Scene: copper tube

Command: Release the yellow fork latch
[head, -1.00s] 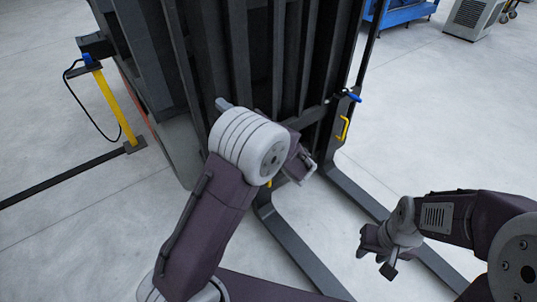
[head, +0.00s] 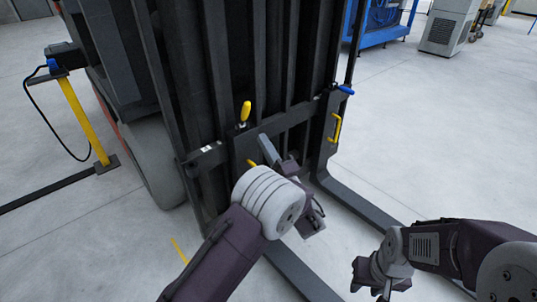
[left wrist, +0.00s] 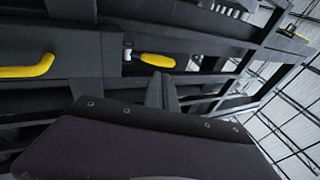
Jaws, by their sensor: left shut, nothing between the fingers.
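The yellow fork latch (head: 245,112) stands upright on the fork carriage, left of its middle, in the head view. It also shows in the left wrist view (left wrist: 157,60), beyond the tip of my fingers. My left gripper (head: 265,143) is shut and empty. It is right of and below the latch in the head view, with no clear contact. Its closed fingers (left wrist: 162,92) show in the left wrist view. My right gripper (head: 378,278) hangs at the lower right, away from the carriage; its jaws are unclear.
A yellow handle (head: 252,163) below the latch is mostly hidden by my left wrist. A second yellow handle (head: 337,127) and a blue-gripped latch (head: 346,89) are on the carriage's right. The fork (head: 362,207) reaches forward near the floor. A yellow post (head: 83,120) stands left.

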